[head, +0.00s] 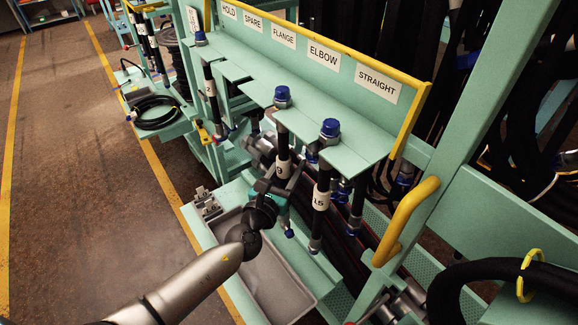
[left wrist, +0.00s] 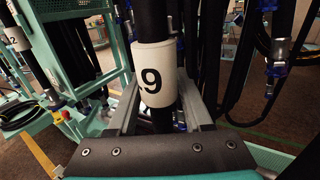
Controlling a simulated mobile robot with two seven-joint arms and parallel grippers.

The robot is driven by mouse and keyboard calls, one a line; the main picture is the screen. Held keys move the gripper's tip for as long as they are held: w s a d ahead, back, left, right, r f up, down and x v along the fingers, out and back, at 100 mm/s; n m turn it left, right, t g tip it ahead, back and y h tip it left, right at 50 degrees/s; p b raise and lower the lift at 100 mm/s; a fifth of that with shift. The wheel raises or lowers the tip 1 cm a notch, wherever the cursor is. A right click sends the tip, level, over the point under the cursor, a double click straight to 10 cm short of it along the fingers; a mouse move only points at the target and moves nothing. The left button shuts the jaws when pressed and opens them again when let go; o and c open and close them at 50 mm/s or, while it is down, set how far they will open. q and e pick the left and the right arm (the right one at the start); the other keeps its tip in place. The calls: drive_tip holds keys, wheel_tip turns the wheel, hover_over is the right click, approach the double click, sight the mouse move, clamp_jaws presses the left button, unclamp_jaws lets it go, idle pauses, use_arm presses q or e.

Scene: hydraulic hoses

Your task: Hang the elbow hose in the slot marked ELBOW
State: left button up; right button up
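A black hose with a white tag marked 9 (head: 283,168) hangs upright at the slotted teal shelf, in line with the ELBOW label (head: 323,55). Its blue cap and metal nut (head: 282,97) show above the shelf; I cannot tell if the nut rests fully on it. My left gripper (head: 279,187) is at this hose, just below the shelf. In the left wrist view the tag (left wrist: 155,75) stands between the two grey fingers (left wrist: 158,100), which appear shut on the hose. The gripper partly hides its lower part. My right gripper is not in view.
A hose tagged 15 (head: 321,198) hangs close on the right, by the STRAIGHT label (head: 377,82). A hose tagged 2 (head: 210,88) hangs at the left end. A grey tray (head: 262,282) lies below. A yellow handle (head: 405,222) stands at the right. Open floor lies left.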

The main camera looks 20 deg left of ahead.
use_arm(q)
drive_tip(key=o, duration=0.3)
drive_tip(key=shift+f, duration=0.15)
drive_tip(key=s+a+b, duration=0.1)
drive_tip(key=s+a, duration=0.1)
drive_tip(key=s, duration=1.3)
idle(0.3)
drive_tip(key=s+a+f+n+g+y+b, duration=0.1)
drive_tip(key=s+a+f+n+g, duration=0.2)
drive_tip(key=f+n, duration=0.55)
drive_tip(key=s+a+f+n+g+y+b, duration=0.2)
drive_tip(key=s+a+f+n+g, duration=0.1)
drive_tip(key=f, duration=1)
drive_tip(key=s+a+f+n+g+y+b, duration=0.1)
drive_tip(key=s+a+f+n+g, duration=0.4)
drive_tip(key=f, duration=0.6)
drive_tip(key=s+d+f+n+g+b, duration=0.1)
drive_tip(key=s+d+f+n+g, duration=0.2)
drive_tip(key=s+f+n, duration=0.5)
drive_tip(key=s+d+f+n+g+h+b, duration=0.1)
drive_tip(key=s+d+f+n+g+b, duration=0.1)
drive_tip(key=s+d+f+n, duration=0.3)
drive_tip(key=s+f+n, duration=0.4)
drive_tip(key=s+n, duration=0.1)
drive_tip(key=s, duration=0.4)
drive_tip(key=shift+n+g, duration=0.35)
drive_tip(key=shift+g, duration=0.05)
